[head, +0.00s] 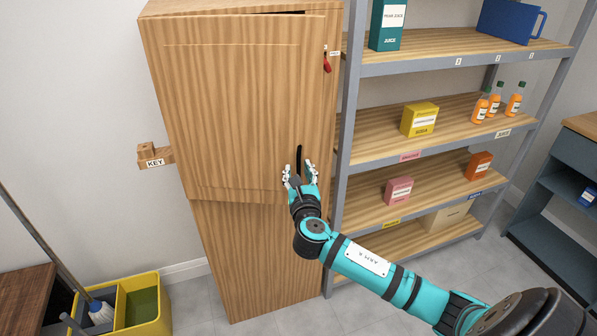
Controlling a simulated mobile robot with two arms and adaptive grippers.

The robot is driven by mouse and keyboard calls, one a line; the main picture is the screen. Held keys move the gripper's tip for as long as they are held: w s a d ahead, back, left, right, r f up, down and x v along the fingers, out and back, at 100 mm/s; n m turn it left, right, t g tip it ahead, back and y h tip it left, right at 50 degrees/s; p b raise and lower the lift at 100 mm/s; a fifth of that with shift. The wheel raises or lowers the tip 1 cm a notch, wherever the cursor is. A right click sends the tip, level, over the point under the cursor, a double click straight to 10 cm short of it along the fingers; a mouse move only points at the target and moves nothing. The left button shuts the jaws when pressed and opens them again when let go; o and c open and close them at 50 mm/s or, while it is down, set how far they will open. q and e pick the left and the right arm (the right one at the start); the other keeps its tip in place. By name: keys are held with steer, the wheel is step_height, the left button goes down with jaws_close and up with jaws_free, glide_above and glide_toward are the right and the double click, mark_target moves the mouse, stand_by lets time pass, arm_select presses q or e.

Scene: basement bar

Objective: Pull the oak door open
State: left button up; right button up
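The oak door (235,110) is the upper front of a tall wooden cabinet (245,260). A thin dark gap shows along the door's top edge; I cannot tell for certain how far it stands from the frame. A black vertical handle (299,155) is near the door's right edge. My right gripper (299,169) is at the handle, its fingers spread to either side of the handle's lower part. I see no clear contact between fingers and handle. A red latch-like piece (327,63) with a small label is on the cabinet's upper right. My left gripper is out of view.
A grey-framed shelf (343,150) with boxes and orange bottles (481,107) stands close at the cabinet's right. A wooden KEY holder (155,157) is on the wall at left. A yellow bucket (151,327) and mop (100,311) stand at lower left. Floor before the cabinet is clear.

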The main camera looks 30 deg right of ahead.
jaws_close()
stand_by(0.6)
